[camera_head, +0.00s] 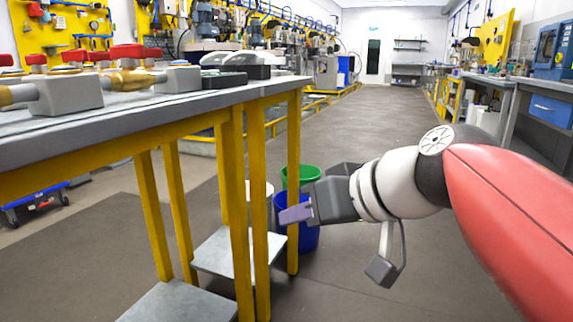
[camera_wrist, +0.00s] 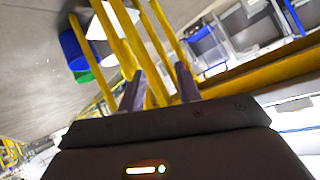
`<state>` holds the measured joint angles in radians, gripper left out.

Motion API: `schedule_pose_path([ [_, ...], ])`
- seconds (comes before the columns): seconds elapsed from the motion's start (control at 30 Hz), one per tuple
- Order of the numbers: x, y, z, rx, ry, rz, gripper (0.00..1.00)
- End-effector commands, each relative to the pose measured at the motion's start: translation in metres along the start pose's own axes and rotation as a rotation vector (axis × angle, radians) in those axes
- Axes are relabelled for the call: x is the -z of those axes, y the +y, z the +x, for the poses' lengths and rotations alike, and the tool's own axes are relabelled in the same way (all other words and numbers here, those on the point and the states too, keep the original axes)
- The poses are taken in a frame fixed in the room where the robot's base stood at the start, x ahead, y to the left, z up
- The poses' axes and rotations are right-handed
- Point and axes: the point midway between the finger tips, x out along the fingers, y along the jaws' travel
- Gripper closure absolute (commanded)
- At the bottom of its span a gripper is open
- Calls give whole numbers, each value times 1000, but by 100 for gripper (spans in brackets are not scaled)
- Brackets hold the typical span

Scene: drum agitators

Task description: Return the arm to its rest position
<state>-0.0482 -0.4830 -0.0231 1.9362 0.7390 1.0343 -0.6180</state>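My arm, with a red link and a white wrist, reaches in from the right in the head view. My gripper (camera_head: 294,214) is low, beside the yellow legs (camera_head: 293,165) of the workbench and below the level of its top. In the wrist view, the two fingers of my gripper (camera_wrist: 160,87) stand apart with nothing held between them. Yellow legs of the bench show behind and between the fingers there. I cannot tell the exact distance from the fingertips to the legs.
The workbench (camera_head: 220,98) at left carries valves with red handles (camera_head: 135,52) and grey blocks. A blue bin (camera_head: 310,238) and a green bin (camera_head: 303,174) stand on the floor behind my gripper. The aisle floor (camera_head: 380,115) is clear. Another bench (camera_head: 545,98) stands at right.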

Motion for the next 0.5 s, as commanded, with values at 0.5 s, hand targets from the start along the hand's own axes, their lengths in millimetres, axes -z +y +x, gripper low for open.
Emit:
schedule_pose_path([
  [0.5,-251,103,-8,-612,-348,284,66],
])
